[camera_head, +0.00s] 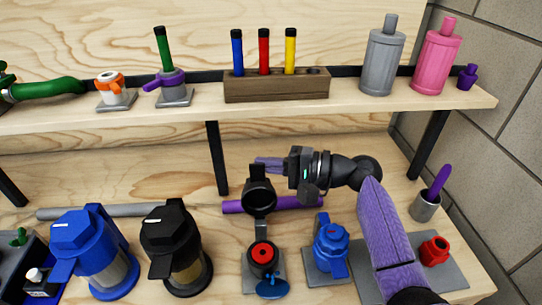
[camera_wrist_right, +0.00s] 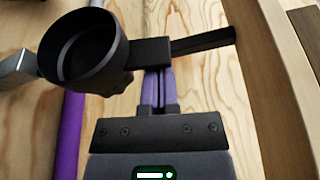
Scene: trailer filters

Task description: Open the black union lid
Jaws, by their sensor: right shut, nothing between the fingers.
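The black union lid (camera_head: 259,196) stands swung up on its hinge, its round hollow side facing the front. Below it the black union body (camera_head: 263,258) is uncovered, with a red ring inside and a blue wing handle at its front. My right gripper (camera_head: 268,162) comes in from the right behind the raised lid, with its purple fingers shut and empty. In the right wrist view the lid's cup (camera_wrist_right: 85,52) and its bar-like handle (camera_wrist_right: 200,43) lie across the tips of the purple fingers (camera_wrist_right: 160,92); I cannot tell whether they touch. My left gripper is not in view.
A blue union (camera_head: 328,245) stands to the right of the black one. Black (camera_head: 175,248) and blue (camera_head: 92,250) filter housings stand to the left. A purple pipe (camera_head: 300,203) lies behind. A shelf (camera_head: 350,108) with fittings and cylinders runs above.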

